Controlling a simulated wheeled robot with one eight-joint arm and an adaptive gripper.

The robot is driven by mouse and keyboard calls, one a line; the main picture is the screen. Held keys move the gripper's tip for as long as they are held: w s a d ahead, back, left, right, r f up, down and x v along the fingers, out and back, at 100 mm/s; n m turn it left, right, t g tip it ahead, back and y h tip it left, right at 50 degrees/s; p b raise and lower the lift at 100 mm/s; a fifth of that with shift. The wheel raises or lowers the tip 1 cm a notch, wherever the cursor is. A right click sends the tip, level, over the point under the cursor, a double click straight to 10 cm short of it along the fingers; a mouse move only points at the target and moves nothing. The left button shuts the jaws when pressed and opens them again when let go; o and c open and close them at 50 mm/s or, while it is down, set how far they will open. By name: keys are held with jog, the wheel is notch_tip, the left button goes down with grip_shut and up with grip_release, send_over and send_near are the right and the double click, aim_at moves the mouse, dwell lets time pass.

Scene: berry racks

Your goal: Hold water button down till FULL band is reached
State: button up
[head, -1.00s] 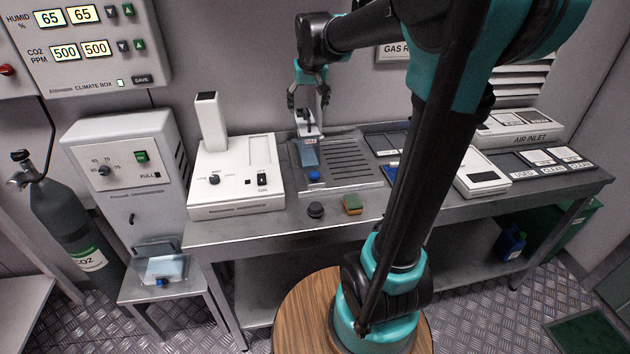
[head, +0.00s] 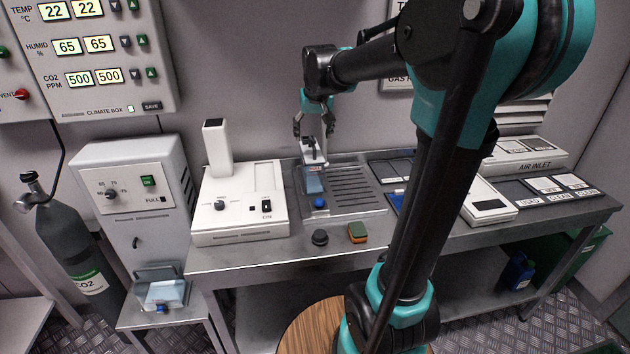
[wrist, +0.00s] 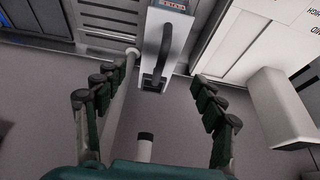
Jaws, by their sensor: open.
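My gripper (head: 314,133) is open at the back of the bench, above a small white unit (head: 313,152) with a black handle. In the wrist view the open fingers (wrist: 163,70) stand apart, with the black handle (wrist: 163,55) between and beyond them; I see no contact. A red-and-white label, too small to read surely, shows at that unit's far end (wrist: 172,5). In the head view a bluish clear vessel (head: 313,181) stands below the unit, with a round blue knob (head: 319,203) in front of it. I cannot make out a water level or which part is the water button.
A white instrument (head: 240,228) with a tall post stands left of the slotted drain tray (head: 352,185). A black knob (head: 320,237) and a green-orange sponge (head: 357,233) lie at the bench front. A grey gas cylinder (head: 75,245) and white cabinet (head: 130,190) stand farther left.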

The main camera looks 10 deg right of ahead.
grip_shut()
dwell(1.4)
